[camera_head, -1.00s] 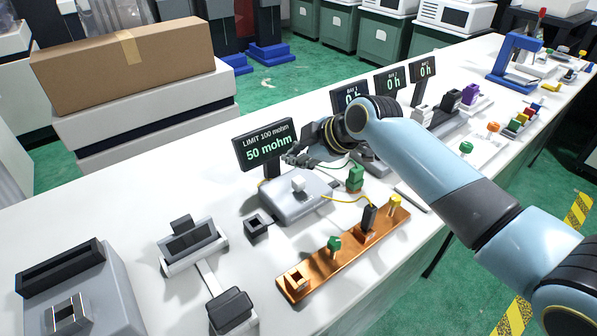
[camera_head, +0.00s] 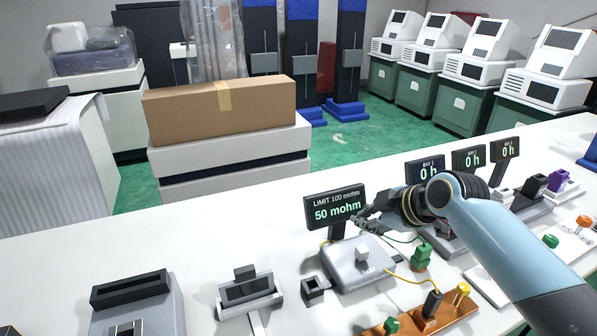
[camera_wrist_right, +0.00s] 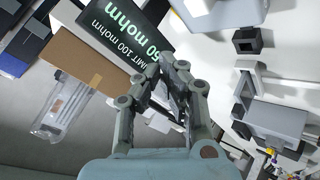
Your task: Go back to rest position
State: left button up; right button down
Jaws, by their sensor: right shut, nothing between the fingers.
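My right gripper (camera_head: 366,213) is shut and empty. It hangs above the table, just right of the display reading 50 mohm (camera_head: 335,206) and above the grey tester box (camera_head: 357,270). In the right wrist view its fingers (camera_wrist_right: 172,72) are together, with that display close by on the left (camera_wrist_right: 105,40). My right arm comes in from the lower right in the head view. My left gripper is not in any view.
The white table (camera_head: 150,245) holds a copper plate (camera_head: 435,318) with coloured plugs, a grey device (camera_head: 245,290) and a slotted machine (camera_head: 135,305). Three bay displays (camera_head: 468,160) stand on the right. A cardboard box (camera_head: 222,109) sits behind the table. Free room lies at the table's left.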

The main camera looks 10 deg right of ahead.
jog(key=s+d+r+m+g+h, duration=0.1)
jog(key=s+r+m+g+h, duration=0.35)
jog(key=s, duration=1.15)
jog(key=s+m+g, duration=0.1)
jog(key=s+m, duration=0.7)
jog(key=s, duration=0.7)
jog(key=s+d+f+b, duration=0.15)
jog(key=f+b, duration=0.35)
jog(key=f, duration=1.4)
jog(key=s+d+f+b, duration=0.15)
jog(key=f+b, duration=0.35)
jog(key=f, duration=1.4)
jog(key=s+f+g+b, duration=0.2)
jog(key=s+f+b, duration=0.4)
jog(key=s+f, duration=1.1)
notch_tip(320, 180, down, 4)
jog(key=shift+s+d+r+b, duration=0.15)
jog(key=shift+s+d+b, duration=0.15)
jog(key=shift+s+d, duration=0.1)
jog(key=shift+y, duration=0.25)
